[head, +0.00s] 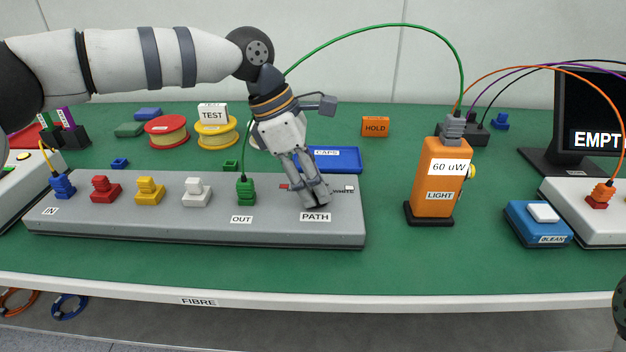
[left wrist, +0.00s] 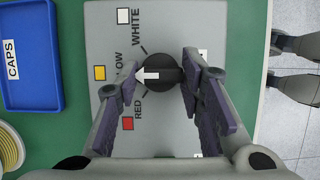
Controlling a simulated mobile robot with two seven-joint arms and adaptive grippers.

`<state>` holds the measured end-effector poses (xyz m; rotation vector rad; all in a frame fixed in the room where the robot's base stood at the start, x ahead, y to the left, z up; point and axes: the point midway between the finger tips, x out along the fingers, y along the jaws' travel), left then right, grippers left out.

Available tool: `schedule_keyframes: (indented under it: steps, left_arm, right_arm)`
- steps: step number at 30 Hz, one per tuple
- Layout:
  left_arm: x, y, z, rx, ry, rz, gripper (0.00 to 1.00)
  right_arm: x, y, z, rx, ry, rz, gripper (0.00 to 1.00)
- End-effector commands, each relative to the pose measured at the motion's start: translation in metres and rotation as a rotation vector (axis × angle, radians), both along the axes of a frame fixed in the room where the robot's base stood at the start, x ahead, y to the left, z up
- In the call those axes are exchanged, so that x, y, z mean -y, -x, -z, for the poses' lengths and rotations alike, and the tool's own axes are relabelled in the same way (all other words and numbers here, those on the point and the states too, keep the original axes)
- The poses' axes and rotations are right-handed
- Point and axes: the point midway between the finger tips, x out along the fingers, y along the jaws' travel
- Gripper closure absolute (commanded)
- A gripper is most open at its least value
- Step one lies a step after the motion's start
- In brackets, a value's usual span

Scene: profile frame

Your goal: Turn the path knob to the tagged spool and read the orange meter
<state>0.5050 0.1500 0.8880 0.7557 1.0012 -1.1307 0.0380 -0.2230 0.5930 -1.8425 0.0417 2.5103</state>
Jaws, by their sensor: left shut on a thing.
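My left gripper (head: 316,203) reaches down to the PATH end of the grey panel (head: 140,228). In the left wrist view the left gripper (left wrist: 161,68) is shut on the black path knob (left wrist: 157,86), a finger on each side. The knob's white arrow points at the yellow square (left wrist: 100,73), between white and red. In the head view the fingers hide the knob. The TEST tag (head: 212,113) stands at the yellow spool (head: 217,139). The orange meter (head: 442,172) stands upright and shows 60 uW above a LIGHT label. My right gripper is not in view.
Blue, red, yellow, white and green plugs line the panel; a green cable arcs from the green plug (head: 246,191) to the meter top. A red spool (head: 167,132), blue CAPS tray (head: 335,158), HOLD block (head: 375,126) and blue CLEAN box (head: 538,226) stand around.

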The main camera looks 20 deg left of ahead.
Motion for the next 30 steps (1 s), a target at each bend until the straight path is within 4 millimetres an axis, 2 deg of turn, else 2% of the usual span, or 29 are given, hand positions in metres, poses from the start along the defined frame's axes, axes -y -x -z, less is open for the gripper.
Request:
schedule_keyframes:
  steps: [4, 5, 7, 8, 15, 18, 20, 27, 30]
  left_arm:
    - [0.0, 0.0, 0.001, -0.003, -0.002, 0.0, 0.93]
    - [0.0, 0.0, 0.001, -0.003, -0.002, 0.0, 0.63]
    - [0.0, 0.001, 0.001, -0.003, -0.002, 0.0, 0.47]
    - [0.0, 0.0, 0.001, -0.003, -0.002, 0.0, 0.45]
    - [0.0, 0.0, 0.0, -0.002, -0.001, -0.001, 0.45]
    - [-0.003, 0.0, -0.006, 0.001, 0.0, -0.003, 0.45]
    - [-0.007, 0.001, -0.017, 0.002, 0.0, -0.003, 0.45]
    - [-0.03, 0.008, -0.077, 0.003, 0.0, -0.003, 0.45]
    - [-0.038, 0.01, -0.095, 0.001, 0.0, -0.002, 0.45]
  right_arm:
    - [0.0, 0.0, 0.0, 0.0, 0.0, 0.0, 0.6]
    - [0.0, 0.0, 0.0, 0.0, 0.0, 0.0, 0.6]
    - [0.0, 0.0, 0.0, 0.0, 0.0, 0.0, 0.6]
    - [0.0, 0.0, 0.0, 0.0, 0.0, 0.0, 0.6]
    - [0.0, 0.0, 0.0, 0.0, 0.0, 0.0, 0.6]
    - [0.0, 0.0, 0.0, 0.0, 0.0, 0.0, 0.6]
    - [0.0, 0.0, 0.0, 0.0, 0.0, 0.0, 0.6]
    - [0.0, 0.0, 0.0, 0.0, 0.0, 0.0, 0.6]
    - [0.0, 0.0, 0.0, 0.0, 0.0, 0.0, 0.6]
